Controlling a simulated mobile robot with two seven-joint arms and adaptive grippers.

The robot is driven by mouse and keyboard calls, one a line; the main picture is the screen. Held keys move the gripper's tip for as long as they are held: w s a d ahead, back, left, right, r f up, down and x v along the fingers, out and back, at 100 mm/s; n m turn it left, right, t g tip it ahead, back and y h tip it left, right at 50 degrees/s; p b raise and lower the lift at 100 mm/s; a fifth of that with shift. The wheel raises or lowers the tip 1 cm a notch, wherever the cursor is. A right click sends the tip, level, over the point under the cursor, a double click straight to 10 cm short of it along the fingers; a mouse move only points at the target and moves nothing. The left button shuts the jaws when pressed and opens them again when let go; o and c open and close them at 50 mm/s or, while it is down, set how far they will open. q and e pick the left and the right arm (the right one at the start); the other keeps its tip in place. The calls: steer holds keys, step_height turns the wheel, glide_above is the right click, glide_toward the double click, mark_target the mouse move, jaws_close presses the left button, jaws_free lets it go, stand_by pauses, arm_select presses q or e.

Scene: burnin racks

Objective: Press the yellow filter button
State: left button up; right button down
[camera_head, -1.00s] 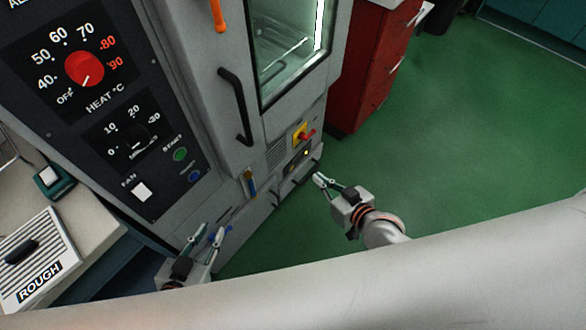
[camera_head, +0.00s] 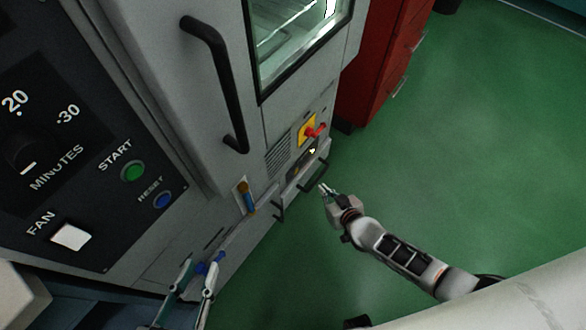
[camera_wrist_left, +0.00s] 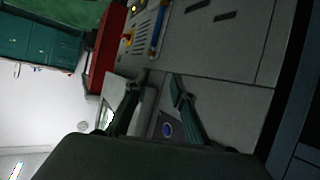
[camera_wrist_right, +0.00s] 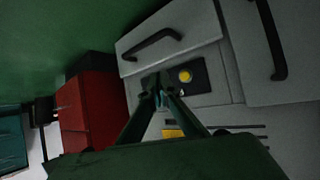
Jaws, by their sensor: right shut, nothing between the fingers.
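The yellow button (camera_wrist_right: 185,76) is a small round cap on a dark panel (camera_wrist_right: 202,84) in the right wrist view. My right gripper (camera_head: 325,188) is shut and empty, in front of the cabinet's lower part. In the right wrist view its closed fingertips (camera_wrist_right: 160,88) appear just left of the button; the remaining gap is hard to judge. My left gripper (camera_head: 193,280) is open and empty beside the cabinet's lower front, its fingers apart in the left wrist view (camera_wrist_left: 155,95).
A yellow-and-red rotary switch (camera_head: 308,131) sits above the button. Black handles (camera_wrist_right: 150,43) stick out near the panel. A blue-and-brass part (camera_head: 246,197) is on the cabinet to the left. A red cabinet (camera_head: 380,60) stands behind. Green floor (camera_head: 470,150) is clear at right.

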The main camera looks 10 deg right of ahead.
mark_target(296, 171)
arm_select(q)
steer(key=shift+w+a, duration=0.1)
steer(key=shift+a, duration=0.05)
arm_select(e)
steer(key=shift+w+d+f, duration=0.1)
steer(key=shift+d+f, duration=0.15)
steer(key=shift+f, duration=0.25)
steer(key=shift+d+f, duration=0.25)
steer(key=shift+f, duration=0.25)
